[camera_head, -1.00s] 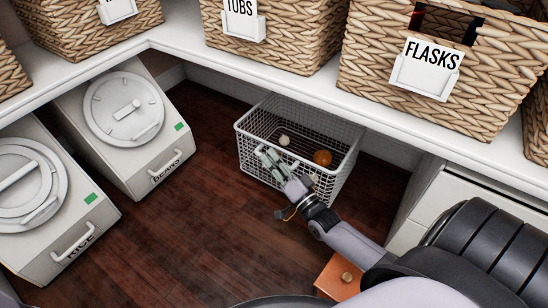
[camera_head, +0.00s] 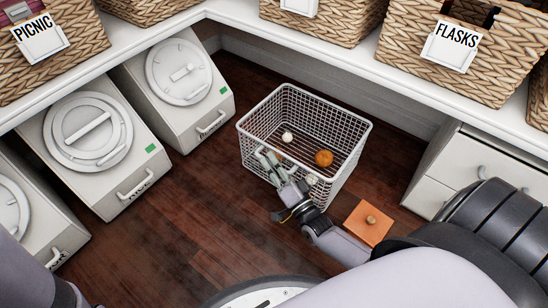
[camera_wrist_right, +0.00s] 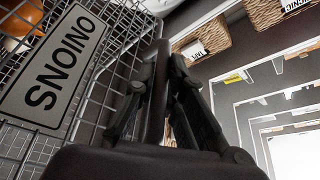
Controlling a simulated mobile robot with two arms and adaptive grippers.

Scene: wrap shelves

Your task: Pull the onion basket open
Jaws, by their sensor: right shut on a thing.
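The onion basket (camera_head: 345,150) is a white wire basket standing on the dark wooden floor, out in front of the shelf. It holds an orange-brown onion (camera_head: 324,158) and several pale ones. My right gripper (camera_head: 268,160) is shut on the basket's near side, by its front rim. In the right wrist view the basket's grey "ONIONS" label (camera_wrist_right: 52,70) shows at the left, beside my right gripper's dark fingers (camera_wrist_right: 158,75). The exact grip point is partly hidden by the fingers. My left gripper is not in view; only part of my left arm shows at the lower left.
White bins with round lids (camera_head: 180,75) stand to the left. The white shelf (camera_head: 340,55) runs above and behind, with wicker baskets such as "FLASKS" (camera_head: 450,45). An orange block (camera_head: 368,222) and a white drawer unit (camera_head: 470,165) are at the right. Floor is clear left of the basket.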

